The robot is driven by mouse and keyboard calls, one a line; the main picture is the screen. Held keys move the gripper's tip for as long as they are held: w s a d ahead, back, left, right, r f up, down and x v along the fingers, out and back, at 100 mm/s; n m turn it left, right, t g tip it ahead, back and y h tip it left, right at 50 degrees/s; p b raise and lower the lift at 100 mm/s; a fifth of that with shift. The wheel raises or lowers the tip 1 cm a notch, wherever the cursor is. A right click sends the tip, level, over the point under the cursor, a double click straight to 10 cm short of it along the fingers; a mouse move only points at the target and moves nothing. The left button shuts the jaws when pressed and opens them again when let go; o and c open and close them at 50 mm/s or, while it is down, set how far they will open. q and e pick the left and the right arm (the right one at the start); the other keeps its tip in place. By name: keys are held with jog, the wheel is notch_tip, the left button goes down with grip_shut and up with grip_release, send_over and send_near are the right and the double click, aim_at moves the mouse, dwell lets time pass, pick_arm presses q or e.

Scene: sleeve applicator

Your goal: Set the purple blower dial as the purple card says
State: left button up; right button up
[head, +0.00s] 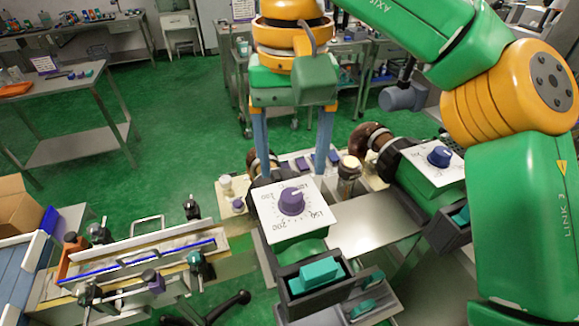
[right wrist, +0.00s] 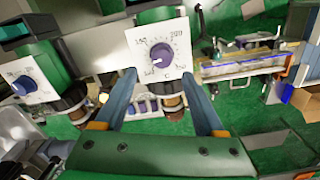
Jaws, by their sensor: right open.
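The purple dial (head: 292,201) sits on a white scale plate (head: 272,225) with printed numbers, on top of the nearer green blower. It also shows in the right wrist view (right wrist: 163,55), upper middle; a pale mark on it points to the lower left there. My right gripper (head: 292,172) is open and empty, its two blue fingers pointing down above and just behind the dial, apart from it. In the right wrist view the fingers (right wrist: 166,82) spread on either side below the dial. No purple card can be read for certain. My left gripper is not in view.
A second blower has a bluer dial (head: 440,157) on its own plate, to the right. A teal switch (head: 316,272) is in front of the purple dial. A clamped tray (head: 140,262) lies left. A small sign (head: 45,64) stands on the far-left table. Green floor is open between.

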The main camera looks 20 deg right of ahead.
aim_at(292, 196)
jog(key=s+f, duration=0.2)
jog(key=shift+a+f, duration=0.35)
jog(key=shift+f, duration=0.05)
jog(key=shift+w+d+f, duration=0.15)
jog(key=shift+w+f, duration=0.15)
jog(key=shift+f, duration=0.25)
jog(key=shift+w+d+f, duration=0.1)
jog(key=shift+w+f, duration=0.2)
jog(key=shift+f, duration=0.25)
jog(key=shift+w, duration=0.2)
jog(key=shift+s+a+r, duration=0.1)
jog(key=shift+s, duration=0.25)
jog(key=c, duration=0.6)
grip_shut()
